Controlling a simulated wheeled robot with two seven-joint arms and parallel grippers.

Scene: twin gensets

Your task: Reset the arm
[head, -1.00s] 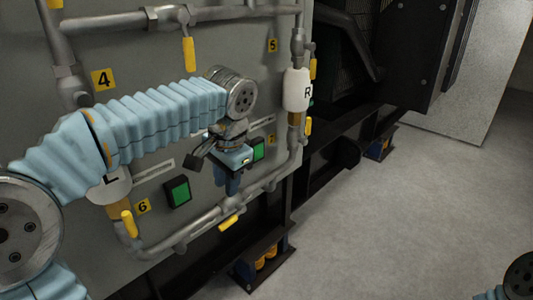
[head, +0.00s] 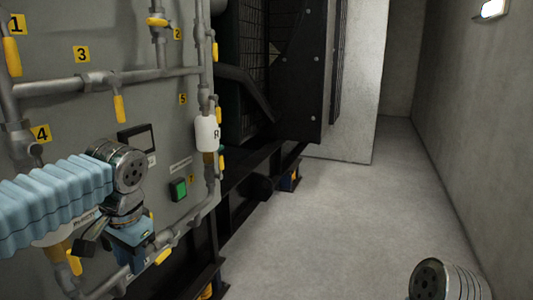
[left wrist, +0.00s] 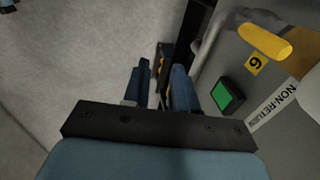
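My left arm comes in from the left with a light blue ribbed sleeve. Its left gripper (head: 132,262) hangs down in front of the grey pipe panel (head: 105,110), with its fingers partly hidden in the head view. In the left wrist view the two blue fingers of this gripper (left wrist: 162,88) stand apart with nothing between them, so it is open and empty. Of my right arm only a round metal joint shows at the bottom right of the head view; the right gripper is out of view.
The panel carries grey pipes with yellow handles, a white cylinder marked R (head: 207,134) and a green button (head: 179,189), also in the left wrist view (left wrist: 228,95). Dark machinery (head: 290,70) stands beyond. Clear concrete floor (head: 330,220) lies right, up to a wall (head: 470,120).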

